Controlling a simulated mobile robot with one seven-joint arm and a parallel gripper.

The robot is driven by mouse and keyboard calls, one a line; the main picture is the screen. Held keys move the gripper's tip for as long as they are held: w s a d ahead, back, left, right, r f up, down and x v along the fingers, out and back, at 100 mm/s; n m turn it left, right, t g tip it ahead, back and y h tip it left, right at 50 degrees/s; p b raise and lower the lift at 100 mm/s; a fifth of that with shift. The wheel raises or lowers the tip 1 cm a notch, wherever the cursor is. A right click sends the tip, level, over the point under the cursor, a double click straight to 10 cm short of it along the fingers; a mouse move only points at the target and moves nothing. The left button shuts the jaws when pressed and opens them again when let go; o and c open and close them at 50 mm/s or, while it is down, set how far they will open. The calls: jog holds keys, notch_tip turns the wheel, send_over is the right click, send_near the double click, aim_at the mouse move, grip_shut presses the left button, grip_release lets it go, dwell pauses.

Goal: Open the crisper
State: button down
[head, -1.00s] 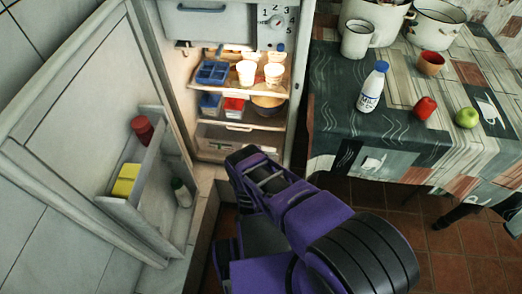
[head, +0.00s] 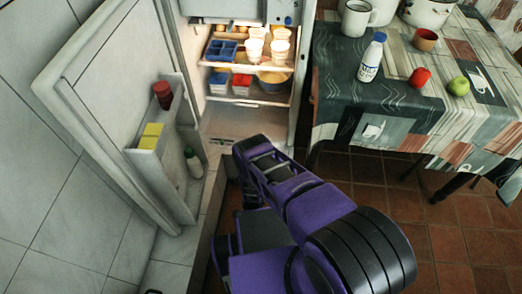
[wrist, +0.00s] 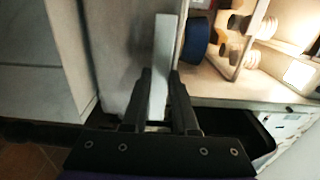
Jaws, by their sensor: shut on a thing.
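The crisper (head: 240,122) is at the bottom of the open fridge, below the lower shelf. A broad pale surface shows there in the head view, partly hidden by my arm. My gripper (head: 240,146) is at its front. In the wrist view my gripper (wrist: 160,92) is shut on a pale straight bar (wrist: 163,50), which looks like the crisper's handle. A grey panel (wrist: 125,40) lies beside the bar. How far the crisper is out is hard to tell.
The fridge door (head: 115,110) stands open at the left, its rack (head: 170,150) holding bottles. Fridge shelves (head: 250,97) hold tubs and a bowl. A cloth-covered table (head: 400,110) stands at the right. Tiled floor is free below it.

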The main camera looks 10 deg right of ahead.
jog(key=shift+s+a+f, duration=0.15)
jog(key=shift+s+f, duration=0.2)
jog(key=shift+s, duration=0.3)
jog(key=c, duration=0.8)
grip_release()
jog(key=shift+o, duration=0.2)
jog(key=shift+w+r, duration=0.1)
jog(key=shift+r, duration=0.05)
jog(key=shift+r, duration=0.1)
